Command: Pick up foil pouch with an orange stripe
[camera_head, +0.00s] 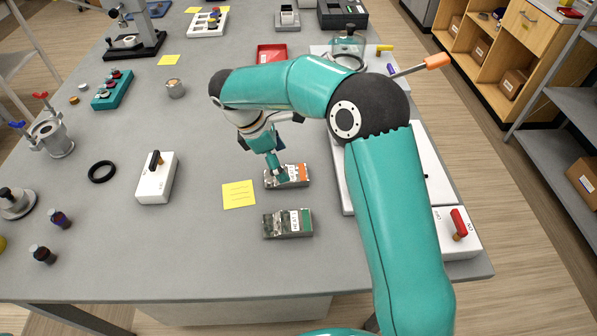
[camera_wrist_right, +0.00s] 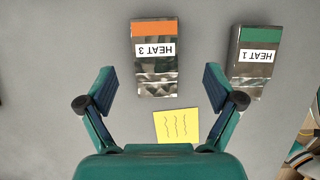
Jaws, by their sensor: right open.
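The foil pouch with an orange stripe (camera_head: 299,175) lies flat on the grey table in the head view, its left part partly covered by my right gripper (camera_head: 276,168). In the right wrist view this pouch (camera_wrist_right: 155,72), labelled HEAT 3, lies ahead, in line with the gap between the fingers. My right gripper (camera_wrist_right: 159,83) is open with nothing between its fingers. Its height above the pouch is hard to tell. A similar foil pouch with a green stripe (camera_head: 287,224), labelled HEAT 1, lies nearby; it also shows in the wrist view (camera_wrist_right: 252,65). My left gripper is out of view.
A yellow note (camera_head: 239,194) lies left of the pouches. A white switch box (camera_head: 156,178) and a black ring (camera_head: 102,172) stand further left. A red tray (camera_head: 271,53) is behind my arm. A white panel with a red-handled switch (camera_head: 459,224) is at right.

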